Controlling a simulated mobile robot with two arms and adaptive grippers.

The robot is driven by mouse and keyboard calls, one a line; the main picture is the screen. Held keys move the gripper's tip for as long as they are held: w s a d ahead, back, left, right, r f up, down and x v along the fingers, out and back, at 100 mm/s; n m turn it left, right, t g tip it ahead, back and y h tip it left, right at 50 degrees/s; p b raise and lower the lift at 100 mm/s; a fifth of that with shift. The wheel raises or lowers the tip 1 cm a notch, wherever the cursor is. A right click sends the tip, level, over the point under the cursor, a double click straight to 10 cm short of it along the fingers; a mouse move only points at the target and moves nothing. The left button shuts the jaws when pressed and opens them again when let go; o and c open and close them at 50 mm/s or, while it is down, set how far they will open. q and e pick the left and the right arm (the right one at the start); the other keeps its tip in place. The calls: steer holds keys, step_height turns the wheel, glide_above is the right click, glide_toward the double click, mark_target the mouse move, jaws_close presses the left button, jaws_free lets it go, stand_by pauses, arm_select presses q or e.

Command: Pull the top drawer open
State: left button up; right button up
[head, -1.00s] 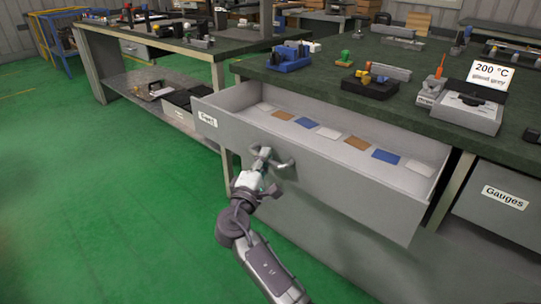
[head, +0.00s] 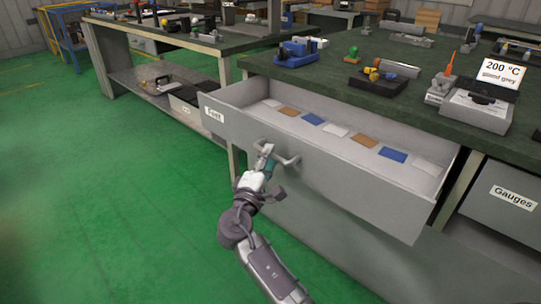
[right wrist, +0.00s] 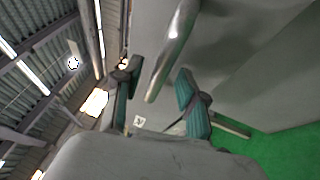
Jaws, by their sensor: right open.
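The top drawer (head: 322,165) is a grey drawer under the green bench top, pulled well out in the head view, with a label at its left end. Its bar handle (head: 289,160) is on the front panel and shows as a metal bar (right wrist: 172,50) in the right wrist view. My right gripper (head: 267,160) is at the left part of the handle. In the right wrist view its teal-padded fingers (right wrist: 155,92) are apart, with the end of the bar between them. Whether a pad touches the bar cannot be told. My left gripper is out of view.
Several white, brown and blue flat pieces lie in the drawer. The bench top (head: 330,78) holds a blue device (head: 296,52) and a "200 °C" sign (head: 499,72). A "Gauges" drawer (head: 500,195) is at right. Green floor (head: 110,200) is clear at left.

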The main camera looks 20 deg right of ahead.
steer(key=v, duration=1)
steer(key=shift+s+a, duration=0.15)
